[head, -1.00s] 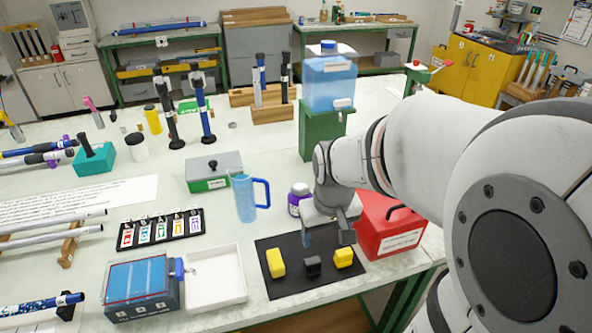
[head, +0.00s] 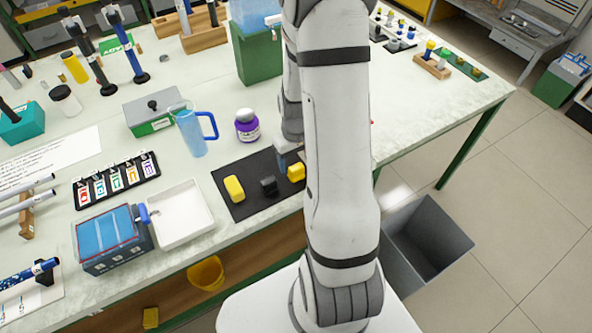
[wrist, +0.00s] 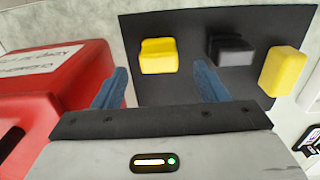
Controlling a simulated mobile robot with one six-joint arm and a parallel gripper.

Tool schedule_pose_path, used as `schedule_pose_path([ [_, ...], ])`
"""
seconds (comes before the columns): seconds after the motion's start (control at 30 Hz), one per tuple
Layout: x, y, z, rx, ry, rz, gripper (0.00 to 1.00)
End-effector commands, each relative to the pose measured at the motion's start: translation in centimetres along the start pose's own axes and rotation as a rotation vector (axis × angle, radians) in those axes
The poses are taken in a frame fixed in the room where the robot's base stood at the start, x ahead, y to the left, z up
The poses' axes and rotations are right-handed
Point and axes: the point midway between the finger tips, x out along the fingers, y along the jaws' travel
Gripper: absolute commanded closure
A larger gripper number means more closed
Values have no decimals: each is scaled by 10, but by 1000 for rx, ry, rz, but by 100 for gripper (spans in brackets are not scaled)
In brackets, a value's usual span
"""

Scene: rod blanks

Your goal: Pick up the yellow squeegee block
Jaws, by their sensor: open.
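Two yellow blocks lie on a black mat (head: 235,203) near the table's front edge; I cannot tell for sure which is the squeegee block. The stepped yellow block (head: 296,172) is at the mat's right, partly beside my arm; the wrist view shows it (wrist: 158,56) just beyond my fingertips, between their lines. The plain rounded yellow block (head: 234,188) is at the mat's left and shows at the right of the wrist view (wrist: 284,71). A black block (head: 268,186) sits between them. My gripper (wrist: 160,80) is open and empty, near the stepped block, not around it.
A red box (wrist: 60,95) stands close beside my gripper in the wrist view; my arm hides it in the head view. A grey bin (head: 430,240) is on the floor.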

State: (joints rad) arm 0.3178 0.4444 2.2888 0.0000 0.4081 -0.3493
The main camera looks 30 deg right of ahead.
Motion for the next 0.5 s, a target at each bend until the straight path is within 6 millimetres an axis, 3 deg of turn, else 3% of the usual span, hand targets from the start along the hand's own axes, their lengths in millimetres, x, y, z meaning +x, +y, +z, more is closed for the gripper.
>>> schedule_pose_path([
  [0.23, 31, 1, 3, -1, -3, -1, 34],
  [0.5, 39, 0, 3, -1, 0, 0, 34],
])
